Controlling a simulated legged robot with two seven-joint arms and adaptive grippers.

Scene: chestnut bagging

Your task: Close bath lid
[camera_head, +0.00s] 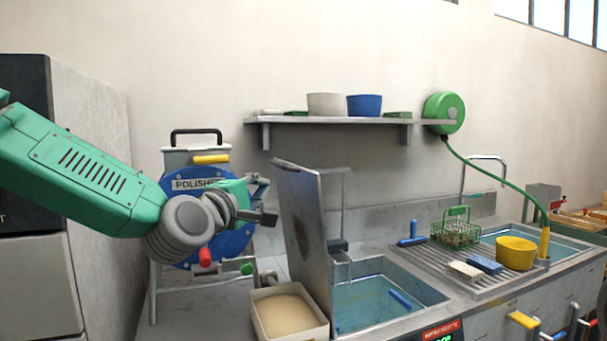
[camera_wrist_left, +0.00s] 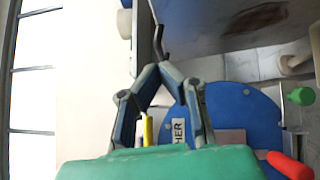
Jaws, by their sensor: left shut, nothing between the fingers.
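The bath lid (camera_head: 306,230) is a grey metal panel standing open and nearly upright at the left edge of the water-filled bath (camera_head: 385,318). My left gripper (camera_head: 268,217) is just left of the lid, near its outer face. It is shut and empty; I cannot tell whether it touches the lid. In the left wrist view my left gripper's fingers (camera_wrist_left: 159,64) meet at the tips, close to a dark rod-like part. A grey panel, seemingly the lid (camera_wrist_left: 215,25), fills the top of that view. My right gripper is not in view.
A blue polisher drum (camera_head: 222,245) stands behind my left arm. A tray of tan grain (camera_head: 288,312) sits left of the bath, below the lid. A drainboard (camera_head: 480,282) with a green basket (camera_head: 456,233) and yellow bowl (camera_head: 516,253) lies to the right. A shelf (camera_head: 335,121) hangs above.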

